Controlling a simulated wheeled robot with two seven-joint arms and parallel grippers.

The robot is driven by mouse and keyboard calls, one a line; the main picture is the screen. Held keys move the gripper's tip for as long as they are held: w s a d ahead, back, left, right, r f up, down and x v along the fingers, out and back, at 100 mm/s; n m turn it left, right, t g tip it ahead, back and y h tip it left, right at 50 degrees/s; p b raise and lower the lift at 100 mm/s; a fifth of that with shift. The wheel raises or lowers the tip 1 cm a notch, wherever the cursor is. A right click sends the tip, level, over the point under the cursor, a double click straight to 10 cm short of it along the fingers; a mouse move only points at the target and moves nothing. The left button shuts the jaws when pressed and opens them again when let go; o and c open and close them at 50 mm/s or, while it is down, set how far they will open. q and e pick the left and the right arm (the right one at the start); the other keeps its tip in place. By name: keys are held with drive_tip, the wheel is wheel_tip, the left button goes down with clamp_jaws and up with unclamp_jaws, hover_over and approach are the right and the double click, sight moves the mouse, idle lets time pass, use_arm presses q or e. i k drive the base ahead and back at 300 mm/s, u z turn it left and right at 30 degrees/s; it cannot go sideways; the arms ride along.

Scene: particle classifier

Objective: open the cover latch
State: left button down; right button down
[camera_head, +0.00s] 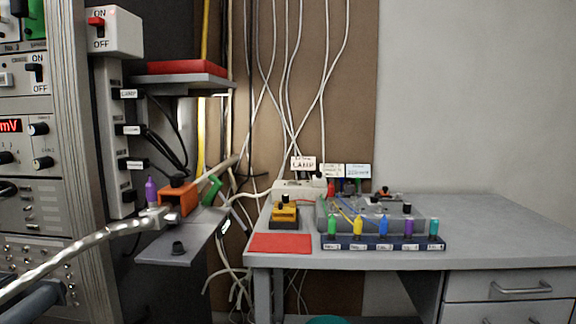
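A low, clear-looking box (420,221) sits on the grey table (500,236) behind a row of coloured pegs. Wires and parts show in and around it. A small orange and black piece (384,192) is at its back edge and could be a latch, but it is too small to tell. An orange block (177,199) on a grey shelf at the left has a purple peg and a green piece beside it. I cannot pick out a cover latch for certain in this view. Neither of my grippers can be made out.
A yellow box with a black knob (284,215) and a red mat (281,243) are at the table's left. A dark rack (385,243) holds the coloured pegs. A silver hose (80,245) crosses the lower left. Cables hang behind. The table's right side is clear.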

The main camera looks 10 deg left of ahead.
sight(216, 186)
drive_tip(key=z, duration=0.2)
drive_tip(key=i, duration=0.75)
drive_tip(key=u, duration=1.95)
